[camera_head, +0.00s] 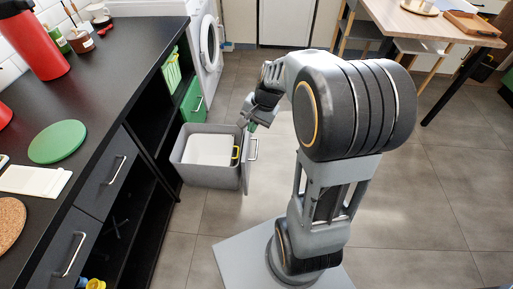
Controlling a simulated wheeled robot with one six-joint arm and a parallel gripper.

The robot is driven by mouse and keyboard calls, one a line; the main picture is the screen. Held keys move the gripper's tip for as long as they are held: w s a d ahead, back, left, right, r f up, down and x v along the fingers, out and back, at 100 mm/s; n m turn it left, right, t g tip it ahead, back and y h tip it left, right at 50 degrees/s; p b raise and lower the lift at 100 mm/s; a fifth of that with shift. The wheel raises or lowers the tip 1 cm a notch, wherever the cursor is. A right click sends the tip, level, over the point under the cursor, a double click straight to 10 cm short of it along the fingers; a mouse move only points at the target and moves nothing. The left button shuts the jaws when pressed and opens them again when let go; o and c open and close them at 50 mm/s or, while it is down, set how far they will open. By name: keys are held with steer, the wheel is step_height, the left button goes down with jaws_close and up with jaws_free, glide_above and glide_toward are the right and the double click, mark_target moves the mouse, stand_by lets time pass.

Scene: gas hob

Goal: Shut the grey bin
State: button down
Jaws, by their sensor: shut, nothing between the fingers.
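The grey bin (184,168) is a drawer-like box at the lower part of the black cabinet, pulled well out over the floor. Its inside is pale, with a small yellow and black item at its right end. Its front panel (247,174) faces right and carries a light bar handle (253,149). My gripper (243,124) is shut and empty. It appears just above the top edge of the front panel, near the handle. I cannot tell whether it touches the panel. My arm hides part of the floor beyond.
A green bin (193,102) with a handle sits farther along the cabinet. A white washing machine (208,45) stands behind it. The black counter (110,85) runs along the left. A wooden table (420,22) is at the back right.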

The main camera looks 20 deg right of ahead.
steer(key=w+d+f+m+t+y+b, duration=0.1)
steer(key=w+d+f+m+b, duration=0.15)
steer(key=d+f+m, duration=0.4)
steer(key=w+d+f+m+t+y+b, duration=0.1)
steer(key=w+d+f+m+y, duration=0.2)
steer(key=f, duration=0.6)
steer(key=w+d+f+m+t+b, duration=0.1)
steer(key=w+d+f+m, duration=0.4)
steer(key=f, duration=0.3)
steer(key=w+a+r+b+x, duration=0.1)
steer(key=b+x, duration=0.3)
steer(key=x, duration=0.8)
steer(key=shift+r, duration=0.25)
steer(key=shift+a, duration=0.1)
